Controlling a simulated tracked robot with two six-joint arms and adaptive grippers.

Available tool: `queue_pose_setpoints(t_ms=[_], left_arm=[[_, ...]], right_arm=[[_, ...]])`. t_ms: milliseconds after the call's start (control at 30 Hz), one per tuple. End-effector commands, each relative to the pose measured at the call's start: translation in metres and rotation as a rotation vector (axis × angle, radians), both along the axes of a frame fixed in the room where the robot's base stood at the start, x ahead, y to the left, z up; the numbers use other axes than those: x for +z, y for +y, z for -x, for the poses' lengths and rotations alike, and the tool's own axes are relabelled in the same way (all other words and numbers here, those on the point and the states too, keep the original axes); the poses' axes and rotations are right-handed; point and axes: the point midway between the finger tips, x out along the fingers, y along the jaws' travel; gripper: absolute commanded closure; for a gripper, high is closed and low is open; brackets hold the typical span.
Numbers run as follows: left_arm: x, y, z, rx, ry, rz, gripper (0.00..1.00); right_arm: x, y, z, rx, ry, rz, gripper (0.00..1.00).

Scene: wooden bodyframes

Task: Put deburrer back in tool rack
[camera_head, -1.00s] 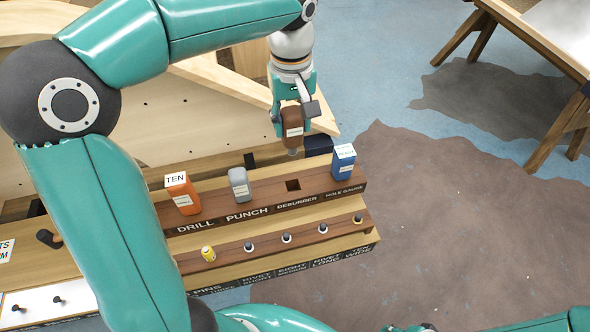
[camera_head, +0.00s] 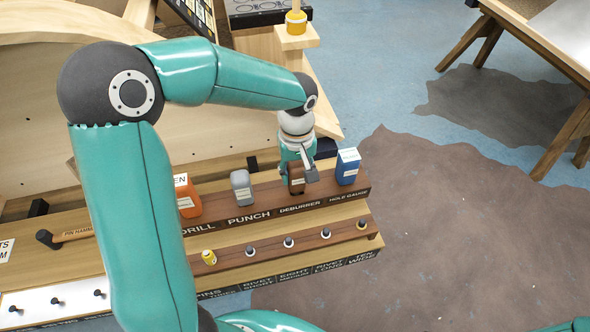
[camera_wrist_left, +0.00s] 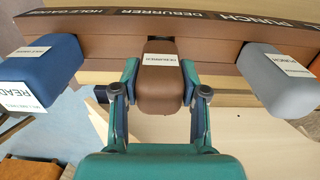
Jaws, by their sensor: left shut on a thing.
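The deburrer (camera_head: 296,180) is a brown block with a white label. It stands upright at the rack's DEBURRER place, between the grey punch and the blue hole gauge. My left gripper (camera_head: 297,172) is shut on it from behind. In the left wrist view the deburrer (camera_wrist_left: 160,85) sits between the two fingers (camera_wrist_left: 160,95), against the brown rack strip. The tool rack (camera_head: 330,194) is a brown strip with printed names on a pale wooden stand. The deburrer's lower end and its slot are hidden, so I cannot tell how deep it sits. My right gripper is not in view.
The grey punch (camera_head: 241,187) stands left of the deburrer and the blue hole gauge (camera_head: 347,167) stands right, both close by. The orange drill (camera_head: 187,197) is further left. A lower strip (camera_head: 325,234) holds several small pegs. Wooden frame panels (camera_head: 60,140) rise behind.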

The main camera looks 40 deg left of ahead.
Motion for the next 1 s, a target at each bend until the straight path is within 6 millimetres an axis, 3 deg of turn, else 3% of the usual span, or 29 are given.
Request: queue_pose_setpoints(t_ms=[400,433,567,1000], left_arm=[[-0.0066,-0.0004,-0.0007,-0.001,-0.001,0.000,1.00],[-0.0049,-0.0005,-0.0005,-0.001,-0.001,0.000,0.52],[-0.0046,-0.0007,-0.0006,-0.001,-0.001,0.000,0.32],[0.0032,-0.0008,-0.0008,-0.002,-0.001,0.000,0.32]], right_arm=[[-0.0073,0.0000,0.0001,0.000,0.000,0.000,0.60],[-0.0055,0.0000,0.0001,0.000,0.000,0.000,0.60],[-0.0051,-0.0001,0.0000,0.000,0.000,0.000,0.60],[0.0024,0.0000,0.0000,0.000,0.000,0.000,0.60]])
